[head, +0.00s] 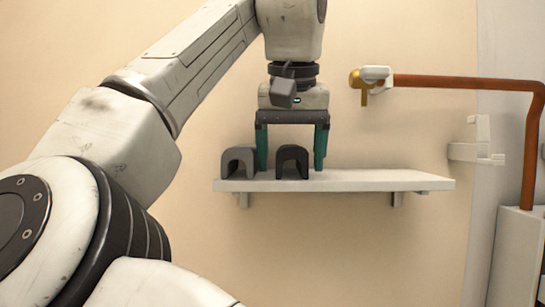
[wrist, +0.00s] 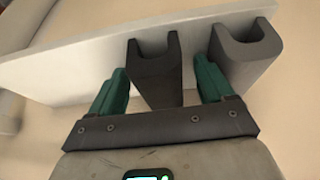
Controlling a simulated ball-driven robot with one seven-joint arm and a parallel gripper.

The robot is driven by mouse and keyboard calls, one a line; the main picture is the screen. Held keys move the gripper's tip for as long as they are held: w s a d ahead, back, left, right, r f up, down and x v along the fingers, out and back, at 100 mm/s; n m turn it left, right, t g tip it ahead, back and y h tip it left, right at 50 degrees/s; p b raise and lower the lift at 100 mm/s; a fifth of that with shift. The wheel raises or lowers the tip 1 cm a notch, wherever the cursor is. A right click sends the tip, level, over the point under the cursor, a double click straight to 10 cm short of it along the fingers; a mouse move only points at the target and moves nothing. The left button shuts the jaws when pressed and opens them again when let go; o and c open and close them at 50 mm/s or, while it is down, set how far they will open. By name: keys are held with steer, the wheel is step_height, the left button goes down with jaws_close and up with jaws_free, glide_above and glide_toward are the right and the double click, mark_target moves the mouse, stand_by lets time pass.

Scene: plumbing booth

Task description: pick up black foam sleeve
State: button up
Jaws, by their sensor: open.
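The black foam sleeve (head: 292,160) is an arch-shaped piece with an open channel, standing on the white wall shelf (head: 390,181). My gripper (head: 291,167) is open and points down, with its two green fingers on either side of the black sleeve. In the wrist view, the black sleeve (wrist: 156,75) lies between the fingers of my gripper (wrist: 163,88), with a gap visible on both sides. A grey sleeve (head: 238,161) of like shape stands to the left in the head view, close to the left finger. It also shows on the right in the wrist view (wrist: 245,55).
A copper pipe (head: 450,84) with a brass fitting (head: 358,80) runs along the wall at upper right. A white bracket (head: 472,145) is fixed to the wall beyond the shelf's right end. The right half of the shelf is bare.

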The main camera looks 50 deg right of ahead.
steer(key=shift+c, duration=0.5)
steer(key=c, duration=0.9)
steer(key=shift+c, duration=0.2)
steer(key=shift+r, duration=0.15)
